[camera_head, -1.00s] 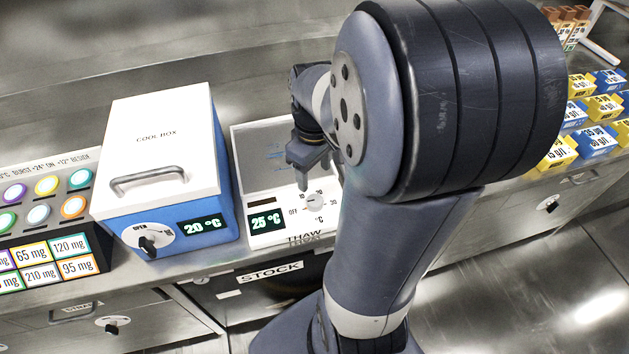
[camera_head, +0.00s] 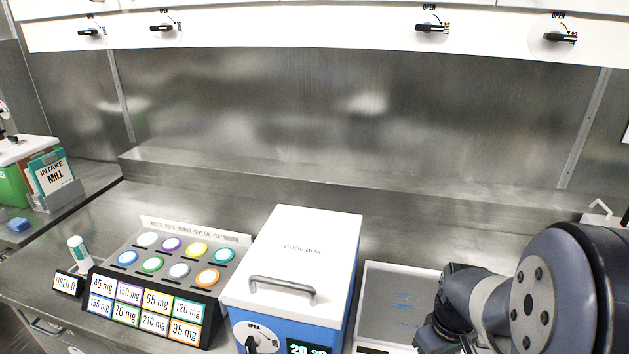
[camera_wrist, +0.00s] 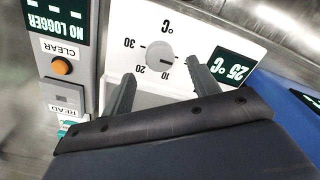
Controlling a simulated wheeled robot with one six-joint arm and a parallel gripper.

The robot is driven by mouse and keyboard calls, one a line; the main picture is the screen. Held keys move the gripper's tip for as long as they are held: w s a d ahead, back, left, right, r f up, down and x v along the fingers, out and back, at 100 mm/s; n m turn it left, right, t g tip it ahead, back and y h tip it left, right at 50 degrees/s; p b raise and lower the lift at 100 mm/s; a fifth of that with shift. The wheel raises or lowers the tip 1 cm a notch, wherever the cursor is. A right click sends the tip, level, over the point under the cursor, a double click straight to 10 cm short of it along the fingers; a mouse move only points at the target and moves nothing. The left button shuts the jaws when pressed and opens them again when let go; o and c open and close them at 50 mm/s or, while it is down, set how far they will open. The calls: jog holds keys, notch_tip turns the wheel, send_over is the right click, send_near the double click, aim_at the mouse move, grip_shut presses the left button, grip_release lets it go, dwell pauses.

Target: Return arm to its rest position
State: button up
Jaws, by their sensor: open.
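My gripper (camera_wrist: 160,92) shows in the wrist view with its two dark fingers spread apart and nothing between them. It is in front of the white thaw unit's panel (camera_wrist: 190,35), with the dial (camera_wrist: 160,55) and the 25 °C display (camera_wrist: 230,67) just beyond the fingertips. In the head view my arm is at the lower right, bent over the thaw unit (camera_head: 395,275); the fingers are cut off or hidden there.
The cool box (camera_head: 305,240) stands left of my arm with its lid down. Left of it are the dose rack (camera_head: 165,270) and a USED sign (camera_head: 66,284). Cabinets with OPEN knobs (camera_head: 430,27) hang above. A logger reader (camera_wrist: 62,80) is beside the panel.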

notch_tip(320, 180, down, 4)
jog(key=shift+f, duration=0.1)
dwell(0.5)
